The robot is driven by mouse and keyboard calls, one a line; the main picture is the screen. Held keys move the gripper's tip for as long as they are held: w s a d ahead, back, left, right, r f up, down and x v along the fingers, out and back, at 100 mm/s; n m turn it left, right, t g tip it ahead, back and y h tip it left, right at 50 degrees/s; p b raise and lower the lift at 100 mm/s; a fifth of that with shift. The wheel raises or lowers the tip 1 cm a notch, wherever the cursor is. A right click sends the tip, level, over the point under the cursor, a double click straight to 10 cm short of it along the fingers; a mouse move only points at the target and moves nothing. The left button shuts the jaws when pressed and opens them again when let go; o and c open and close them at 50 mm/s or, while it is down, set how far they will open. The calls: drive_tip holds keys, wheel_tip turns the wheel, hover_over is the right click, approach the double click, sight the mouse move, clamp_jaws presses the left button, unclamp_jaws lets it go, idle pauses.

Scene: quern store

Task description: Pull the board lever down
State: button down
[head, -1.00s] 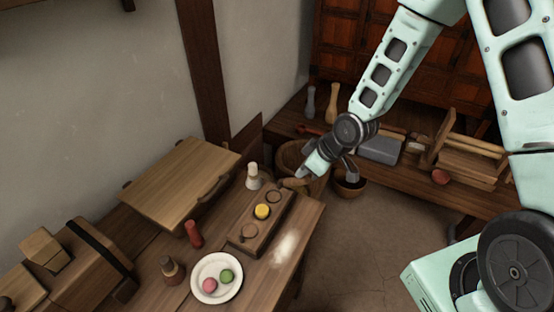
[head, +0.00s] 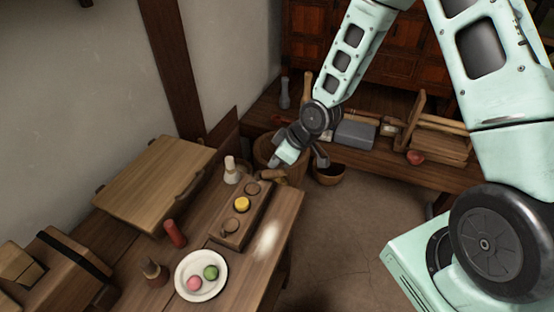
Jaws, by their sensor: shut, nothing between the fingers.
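The wooden board (head: 235,232) lies on the table near its right edge. It carries a yellow button (head: 242,204) and dark and brown round fittings. A short wooden handle, which looks like the lever (head: 273,177), sticks out at the board's far end, roughly level. My gripper (head: 281,162) is shut and empty, just above and behind this handle in the picture. I cannot tell whether it touches the handle. The handle's far side is partly hidden by the gripper.
A white plate (head: 184,292) with pink and green balls, a red cylinder (head: 174,234) and a pale-topped bottle (head: 231,171) stand near the board. The floor (head: 350,235) right of the table is clear.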

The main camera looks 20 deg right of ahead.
sight(269, 172)
drive_tip(key=shift+r, duration=0.15)
drive_tip(key=w+a+r+p+v, duration=0.1)
drive_tip(key=p+v, duration=0.2)
drive_tip(key=v, duration=0.8)
drive_tip(key=shift+r, duration=0.1)
idle(0.3)
